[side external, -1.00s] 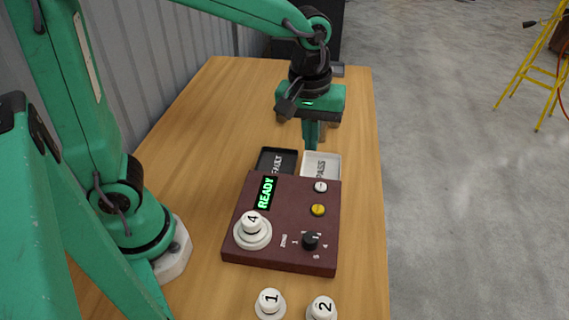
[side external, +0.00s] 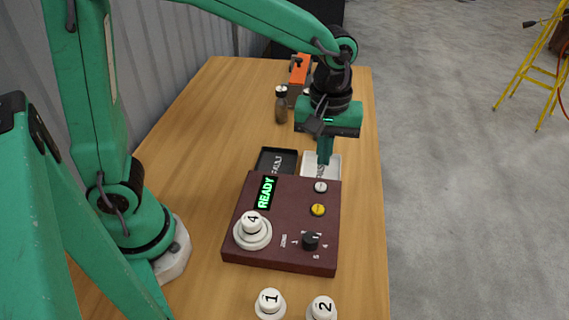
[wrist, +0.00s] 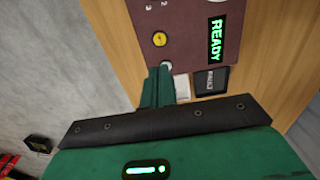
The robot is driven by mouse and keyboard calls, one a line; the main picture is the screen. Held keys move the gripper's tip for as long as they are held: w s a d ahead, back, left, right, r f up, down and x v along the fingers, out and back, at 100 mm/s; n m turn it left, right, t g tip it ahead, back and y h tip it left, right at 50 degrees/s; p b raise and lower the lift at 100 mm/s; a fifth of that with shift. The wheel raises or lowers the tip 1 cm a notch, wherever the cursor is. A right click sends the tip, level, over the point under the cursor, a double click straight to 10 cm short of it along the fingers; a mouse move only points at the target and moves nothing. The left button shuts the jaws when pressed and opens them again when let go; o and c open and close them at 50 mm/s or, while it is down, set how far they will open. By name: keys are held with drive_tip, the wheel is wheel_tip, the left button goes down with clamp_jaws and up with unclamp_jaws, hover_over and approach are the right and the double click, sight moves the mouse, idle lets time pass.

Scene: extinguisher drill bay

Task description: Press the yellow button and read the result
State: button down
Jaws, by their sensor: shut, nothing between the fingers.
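The yellow button (side external: 318,210) is on the right side of the maroon tester box (side external: 285,195), below a white button (side external: 321,187). It also shows in the wrist view (wrist: 160,39). The display (side external: 265,193) reads READY in green. A white piece marked 4 (side external: 252,228) sits on the box's round pad, left of a black knob (side external: 311,240). My gripper (side external: 325,157) is shut and empty. It is above the white tray at the box's far edge, apart from the yellow button. In the wrist view its fingertips (wrist: 160,72) appear close to the white button.
A black FAULT tray (side external: 277,160) and a white tray (side external: 335,168) lie behind the box. White pieces marked 1 (side external: 270,303) and 2 (side external: 322,309) stand in front. A small dark bottle (side external: 281,104) and an orange object (side external: 300,69) are at the back.

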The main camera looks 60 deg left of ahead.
sight(317, 208)
wheel_tip(317, 208, down, 14)
drive_tip(key=shift+r, duration=0.25)
idle(0.4)
drive_tip(key=shift+f, duration=0.1)
drive_tip(key=shift+s+f, duration=0.15)
drive_tip(key=shift+f, duration=0.75)
drive_tip(key=shift+r, duration=0.15)
wheel_tip(317, 208, up, 15)
drive_tip(key=shift+w, duration=0.2)
idle(0.4)
idle(0.6)
